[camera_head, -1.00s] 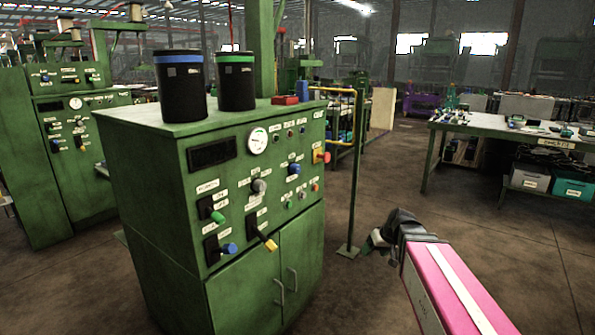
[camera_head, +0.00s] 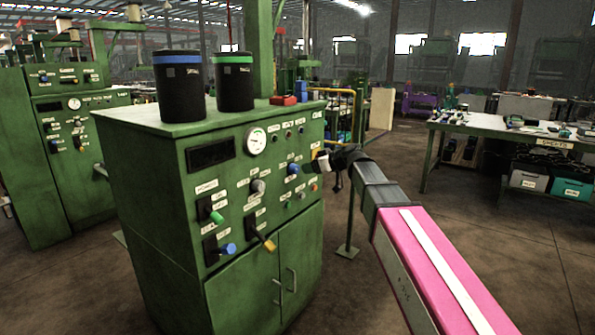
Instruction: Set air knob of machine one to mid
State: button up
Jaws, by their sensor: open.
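A green machine cabinet (camera_head: 160,180) stands close in front, its control panel facing right. The panel has a grey knob (camera_head: 258,186), a blue knob (camera_head: 292,169), a green-tipped lever (camera_head: 217,217), a blue-tipped lever (camera_head: 229,248) and a yellow-tipped lever (camera_head: 268,244). The labels are too small to read, so I cannot tell which control is the air knob. My gripper (camera_head: 322,163) is open at the panel's upper right edge, right of the blue knob and apart from it. It covers the red button area there.
Two black canisters, one blue-banded (camera_head: 180,88) and one green-banded (camera_head: 235,82), stand on the cabinet top. Another green machine (camera_head: 50,150) is at left, and a workbench (camera_head: 500,128) at right. Open floor lies between.

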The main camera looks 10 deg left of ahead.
aim_at(297, 169)
jog(key=x, duration=0.7)
jog(key=shift+w+a+f, duration=0.1)
jog(key=shift+a+f, duration=0.15)
jog(key=shift+a, duration=0.05)
jog(key=c, duration=0.9)
